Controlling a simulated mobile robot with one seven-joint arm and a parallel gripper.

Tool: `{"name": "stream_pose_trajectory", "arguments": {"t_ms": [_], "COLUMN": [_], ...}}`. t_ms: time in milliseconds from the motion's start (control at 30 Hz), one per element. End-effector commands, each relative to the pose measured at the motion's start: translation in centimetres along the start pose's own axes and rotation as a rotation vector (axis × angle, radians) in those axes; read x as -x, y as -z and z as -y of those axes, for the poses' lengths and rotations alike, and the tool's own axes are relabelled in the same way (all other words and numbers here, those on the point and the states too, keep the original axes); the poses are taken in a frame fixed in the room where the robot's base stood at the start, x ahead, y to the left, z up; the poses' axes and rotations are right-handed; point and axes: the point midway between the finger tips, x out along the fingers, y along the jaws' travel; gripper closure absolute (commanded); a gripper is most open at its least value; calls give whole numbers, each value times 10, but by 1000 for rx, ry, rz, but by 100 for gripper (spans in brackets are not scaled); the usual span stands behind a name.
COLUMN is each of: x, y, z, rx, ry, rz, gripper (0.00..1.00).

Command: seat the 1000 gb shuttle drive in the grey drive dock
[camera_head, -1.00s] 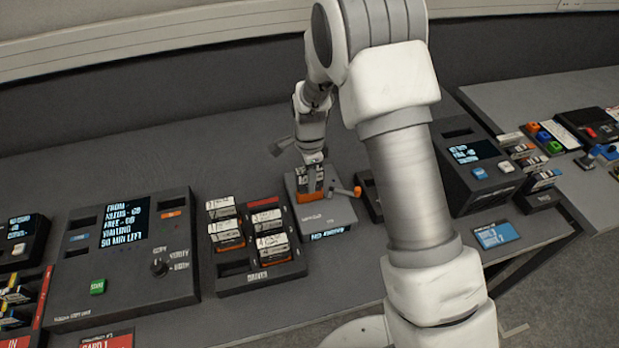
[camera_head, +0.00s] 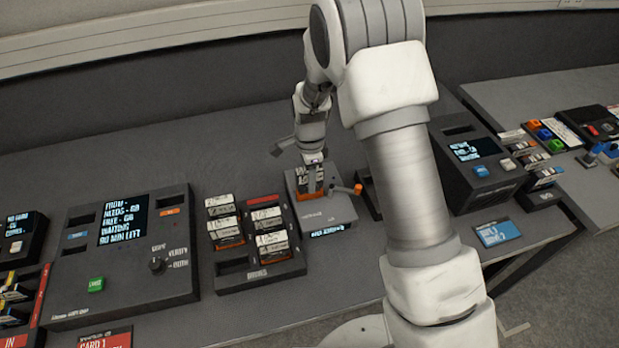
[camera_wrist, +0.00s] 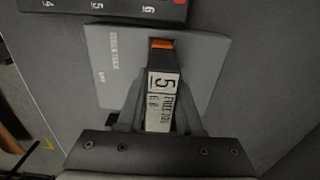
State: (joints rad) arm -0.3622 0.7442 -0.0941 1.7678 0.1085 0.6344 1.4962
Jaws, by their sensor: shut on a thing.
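My gripper (camera_head: 312,184) is shut on a dark drive (camera_head: 303,194) with an orange end and a white label. In the wrist view the drive (camera_wrist: 162,90) lies between both fingers (camera_wrist: 161,112), its label showing a large 5 and small text I cannot read surely. The grey drive dock (camera_head: 338,208) lies directly under the drive, with an orange-tipped lever on its right side. The dock's plate (camera_wrist: 100,65) also shows in the wrist view. The drive stands roughly upright at the dock; its lower end and the slot are hidden, so seating depth is unclear.
A dark drive rack (camera_head: 262,279) with several labelled drives stands just left of the dock. A large console (camera_head: 130,280) with a screen is further left. A dark box (camera_head: 470,185) with a small screen stands at right, beyond my arm. The table behind the dock is clear.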

Motion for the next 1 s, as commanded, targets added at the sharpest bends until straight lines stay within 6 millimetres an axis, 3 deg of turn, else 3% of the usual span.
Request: {"name": "stream_pose_trajectory", "arguments": {"t_ms": [1000], "x": [-13], "y": [0], "z": [0], "rx": [0], "ry": [1], "rz": [-1], "gripper": [100]}}
